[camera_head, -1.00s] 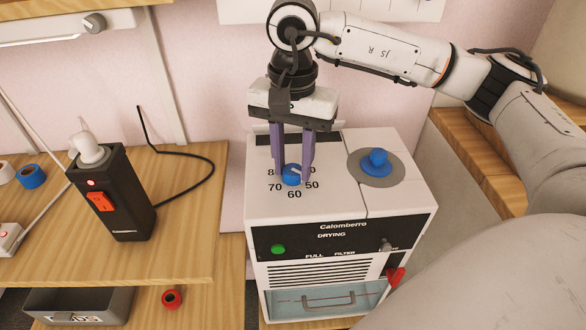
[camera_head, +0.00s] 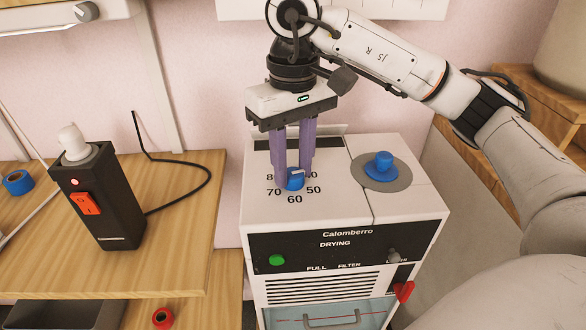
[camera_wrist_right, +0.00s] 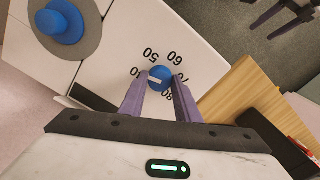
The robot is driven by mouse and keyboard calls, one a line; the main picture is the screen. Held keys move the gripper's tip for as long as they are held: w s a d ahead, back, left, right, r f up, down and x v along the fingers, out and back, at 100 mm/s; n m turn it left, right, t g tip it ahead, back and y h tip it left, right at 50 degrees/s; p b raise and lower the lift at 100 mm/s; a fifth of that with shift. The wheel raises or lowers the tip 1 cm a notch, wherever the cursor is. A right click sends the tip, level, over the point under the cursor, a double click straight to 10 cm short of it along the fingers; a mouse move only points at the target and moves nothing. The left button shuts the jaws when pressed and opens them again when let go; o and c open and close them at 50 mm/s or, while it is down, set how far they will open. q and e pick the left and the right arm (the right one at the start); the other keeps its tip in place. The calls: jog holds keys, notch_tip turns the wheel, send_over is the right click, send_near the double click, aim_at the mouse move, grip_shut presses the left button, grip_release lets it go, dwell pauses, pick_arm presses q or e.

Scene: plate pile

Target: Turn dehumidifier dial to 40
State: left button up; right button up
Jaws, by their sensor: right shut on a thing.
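The dehumidifier (camera_head: 257,215) is a white box with a black front panel. Its small blue dial (camera_head: 295,183) sits on top among printed numbers; 50, 60 and 70 are readable, while 80 and 40 are partly covered by my fingers. My right gripper (camera_head: 293,180) points down and is shut on the dial, with one purple finger on each side. In the right wrist view the dial (camera_wrist_right: 160,77) sits between the fingertips, its white mark pointing left, past 50, towards where 40 is hidden. My left gripper (camera_wrist_right: 282,17) shows there at top right, fingers apart and empty.
A larger blue knob (camera_head: 381,165) on a grey disc stands right of the dial. A black power tower (camera_head: 105,205) with an orange switch stands on the wooden table (camera_head: 185,235) at left. Blue tape (camera_head: 18,182) and red tape (camera_head: 163,318) lie nearby.

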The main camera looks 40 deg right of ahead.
aim_at(293, 173)
jog(key=shift+n, duration=1)
pick_arm(q)
jog(key=shift+s+a+f, duration=0.1)
jog(key=shift+s+f, duration=0.15)
jog(key=shift+f, duration=0.1)
pick_arm(e)
jog(key=shift+n, duration=0.5)
pick_arm(q)
jog(key=shift+w+r, duration=0.15)
jog(key=shift+w, duration=0.05)
pick_arm(e)
jog(key=o, duration=1)
jog(key=shift+o, duration=0.2)
pick_arm(q)
notch_tip(293, 173, up, 2)
jog(key=p, duration=0.3)
jog(key=shift+s+r, duration=0.15)
jog(key=shift+r, duration=0.05)
pick_arm(e)
notch_tip(293, 173, up, 10)
jog(key=shift+r, duration=0.2)
pick_arm(q)
jog(key=shift+a+r, duration=0.1)
